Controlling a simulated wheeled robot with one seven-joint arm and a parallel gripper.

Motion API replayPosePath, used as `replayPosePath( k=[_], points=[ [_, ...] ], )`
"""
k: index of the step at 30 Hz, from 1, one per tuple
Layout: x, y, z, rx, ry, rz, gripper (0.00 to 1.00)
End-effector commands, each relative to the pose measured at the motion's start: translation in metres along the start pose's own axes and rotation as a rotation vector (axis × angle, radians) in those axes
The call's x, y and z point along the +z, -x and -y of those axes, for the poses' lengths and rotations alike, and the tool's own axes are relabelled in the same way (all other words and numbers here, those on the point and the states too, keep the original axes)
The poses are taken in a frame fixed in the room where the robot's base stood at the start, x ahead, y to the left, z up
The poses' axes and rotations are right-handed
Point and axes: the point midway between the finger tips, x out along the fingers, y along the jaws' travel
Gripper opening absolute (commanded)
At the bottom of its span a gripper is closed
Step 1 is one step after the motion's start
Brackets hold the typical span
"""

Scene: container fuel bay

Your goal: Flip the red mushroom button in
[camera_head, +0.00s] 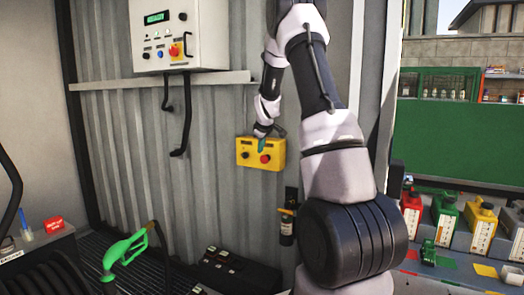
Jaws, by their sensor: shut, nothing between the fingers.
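A yellow control box (248,163) hangs on the corrugated wall near the middle of the view. It carries a red mushroom button (265,159) at its right and a dark round knob at its left. My gripper (261,146) is small in this view, with greenish fingertips pointing down in front of the box's upper part. The tips are shut and empty, just above and left of the red button. Whether they touch the box or button cannot be told.
A ledge (160,81) runs along the wall below the cabinet, with black cables hanging. A green fuel nozzle (124,250) stands at lower left. A small dark cylinder (286,227) is mounted below right of the box. Coloured canisters (446,217) line a shelf at right.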

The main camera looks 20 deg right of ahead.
Motion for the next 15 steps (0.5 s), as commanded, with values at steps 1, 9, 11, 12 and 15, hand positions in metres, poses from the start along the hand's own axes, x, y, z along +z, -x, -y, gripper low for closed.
replayPosePath(
  k=[1,9,11,12,15],
  points=[
    [0.001,-0.010,0.001,-0.003,0.000,0.003,0.00],
    [0.001,-0.069,0.001,-0.002,-0.001,0.003,0.00],
    [0.002,-0.080,0.001,-0.002,-0.002,0.003,0.00],
    [0.002,-0.088,0.001,-0.002,-0.002,0.003,0.00],
    [0.001,-0.093,-0.017,0.001,-0.003,0.001,0.00]
  ],
)
